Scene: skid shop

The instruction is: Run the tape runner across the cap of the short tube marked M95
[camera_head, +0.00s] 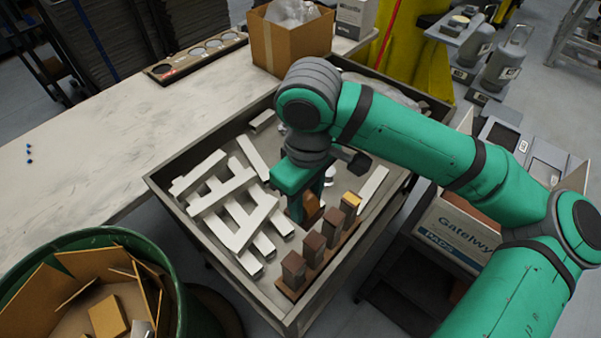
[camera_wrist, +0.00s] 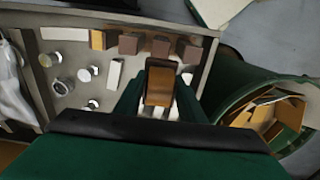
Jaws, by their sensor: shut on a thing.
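My gripper (camera_wrist: 160,95) is shut on a brown block-like thing with an orange-tan face (camera_wrist: 159,82), which I take to be the tape runner. In the head view my gripper (camera_head: 308,205) points down into the grey tray, beside a row of dark brown blocks. Several short round pieces with pale caps stand in the tray; in the wrist view one (camera_wrist: 60,87) is at the left, another (camera_wrist: 84,75) beside it, and a third (camera_wrist: 93,104) nearer. They are apart from the held thing. No M95 mark is readable, so I cannot tell which tube it is.
The grey tray (camera_head: 163,196) has raised walls. Long white bars (camera_head: 235,233) lie in a loose pile at its left. Dark brown blocks (camera_head: 293,268) stand in a row along the front right. A green bin (camera_head: 180,300) with cardboard is at the lower left.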

